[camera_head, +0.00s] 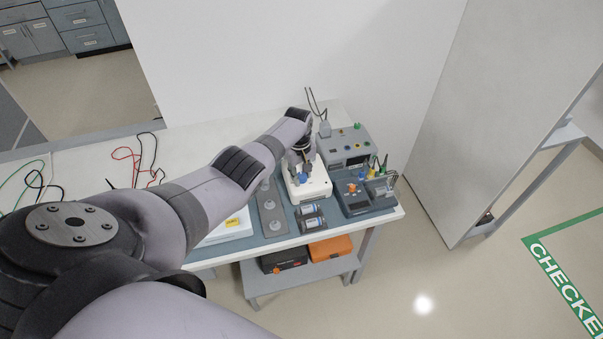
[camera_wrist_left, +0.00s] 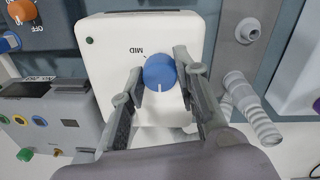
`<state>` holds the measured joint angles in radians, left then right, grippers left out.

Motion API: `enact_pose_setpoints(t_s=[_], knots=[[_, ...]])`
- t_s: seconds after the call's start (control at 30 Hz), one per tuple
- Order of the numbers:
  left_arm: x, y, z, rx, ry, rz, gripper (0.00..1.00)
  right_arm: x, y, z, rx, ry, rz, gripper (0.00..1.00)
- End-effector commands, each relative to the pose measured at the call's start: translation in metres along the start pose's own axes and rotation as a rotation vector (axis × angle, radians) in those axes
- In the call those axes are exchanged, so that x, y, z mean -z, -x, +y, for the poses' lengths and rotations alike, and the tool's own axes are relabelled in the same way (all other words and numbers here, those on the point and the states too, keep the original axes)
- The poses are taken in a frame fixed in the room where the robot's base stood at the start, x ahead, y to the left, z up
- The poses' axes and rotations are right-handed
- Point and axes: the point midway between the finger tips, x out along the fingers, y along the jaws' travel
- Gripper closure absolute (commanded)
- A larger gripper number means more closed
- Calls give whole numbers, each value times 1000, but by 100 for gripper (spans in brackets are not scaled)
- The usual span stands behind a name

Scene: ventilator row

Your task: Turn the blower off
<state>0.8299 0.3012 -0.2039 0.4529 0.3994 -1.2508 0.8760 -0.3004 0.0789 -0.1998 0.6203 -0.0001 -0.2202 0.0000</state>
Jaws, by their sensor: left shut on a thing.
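The blower is a white box (camera_head: 316,187) on the table, with a blue knob (camera_head: 304,177) on its face. The box fills the middle of the left wrist view (camera_wrist_left: 110,65), with the label MID above the blue knob (camera_wrist_left: 160,72). A white mark on the knob points down in that view. My left gripper (camera_head: 303,168) comes from above. Its fingers (camera_wrist_left: 160,82) are shut on the blue knob, one on each side. The gripper and arm hide part of the box in the head view. My right gripper is not in view.
A dark unit with an orange knob (camera_head: 352,188) stands right of the blower. A grey unit with coloured ports (camera_head: 362,142) stands behind. Two small cylinders (camera_head: 311,217) lie in front. A white partition (camera_head: 500,120) stands to the right. Cables lie at the table's left.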

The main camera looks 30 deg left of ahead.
Motion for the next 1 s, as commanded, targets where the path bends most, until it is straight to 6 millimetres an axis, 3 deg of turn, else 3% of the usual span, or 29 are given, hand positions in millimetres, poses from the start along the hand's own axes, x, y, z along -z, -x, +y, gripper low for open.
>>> enact_pose_setpoints(t_s=[0.17, 0.2, 0.47, 0.77, 1.0], knots=[[2, 2, 1, -4, 1, 4, 99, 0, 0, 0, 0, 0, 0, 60], [2, 2, 1, -4, 1, 4, 69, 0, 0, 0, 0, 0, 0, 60], [1, 1, 0, -2, 0, 2, 51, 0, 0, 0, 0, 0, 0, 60], [0, 1, 0, -1, -1, 1, 51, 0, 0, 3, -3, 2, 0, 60], [1, 14, 0, -3, 0, 2, 51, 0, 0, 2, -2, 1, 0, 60]])
